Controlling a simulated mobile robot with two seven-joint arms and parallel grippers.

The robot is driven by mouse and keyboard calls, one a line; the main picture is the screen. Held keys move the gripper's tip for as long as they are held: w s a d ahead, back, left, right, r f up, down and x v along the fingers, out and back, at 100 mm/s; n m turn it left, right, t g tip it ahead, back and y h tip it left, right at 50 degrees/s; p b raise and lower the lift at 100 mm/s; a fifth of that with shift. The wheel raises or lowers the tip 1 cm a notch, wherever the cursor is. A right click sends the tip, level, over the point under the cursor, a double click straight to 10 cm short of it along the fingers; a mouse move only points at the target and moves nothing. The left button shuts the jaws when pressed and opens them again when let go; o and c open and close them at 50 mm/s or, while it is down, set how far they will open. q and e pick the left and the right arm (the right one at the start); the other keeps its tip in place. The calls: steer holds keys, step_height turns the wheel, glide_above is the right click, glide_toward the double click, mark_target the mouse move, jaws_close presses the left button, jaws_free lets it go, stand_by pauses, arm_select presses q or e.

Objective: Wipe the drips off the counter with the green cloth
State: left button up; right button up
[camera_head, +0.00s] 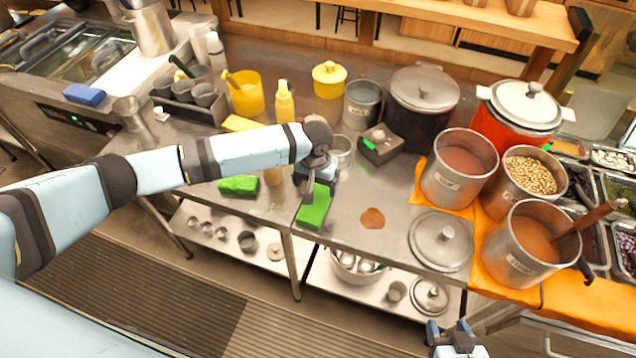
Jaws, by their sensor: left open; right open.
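A bright green cloth (314,208) lies folded on the steel counter (345,232) near its front edge. My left gripper (308,192) is open and points down just above the back of this cloth; I cannot tell whether the fingers touch it. A brown drip (372,218) lies on the counter to the right of the cloth. A second green, rougher-looking block (238,185) lies on the counter to the left, partly behind my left arm. My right gripper (450,328) is open and empty at the bottom edge, below the counter front.
A steel lid (440,241) lies right of the drip. Tall pots of brown sauce (459,165) and beans (533,173) stand on orange cloths (431,199) further right. Counter between green cloth and lid is otherwise clear.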

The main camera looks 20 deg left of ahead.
mark_target(317, 199)
arm_select(q)
steer(key=shift+d+f+b, duration=0.1)
steer(key=shift+f+b, duration=0.45)
step_height(317, 199, down, 4)
steer(key=b, duration=0.4)
steer(key=shift+b, duration=0.4)
steer(key=shift+f+p, duration=0.55)
steer(key=shift+p, duration=0.05)
steer(key=shift+f, duration=0.35)
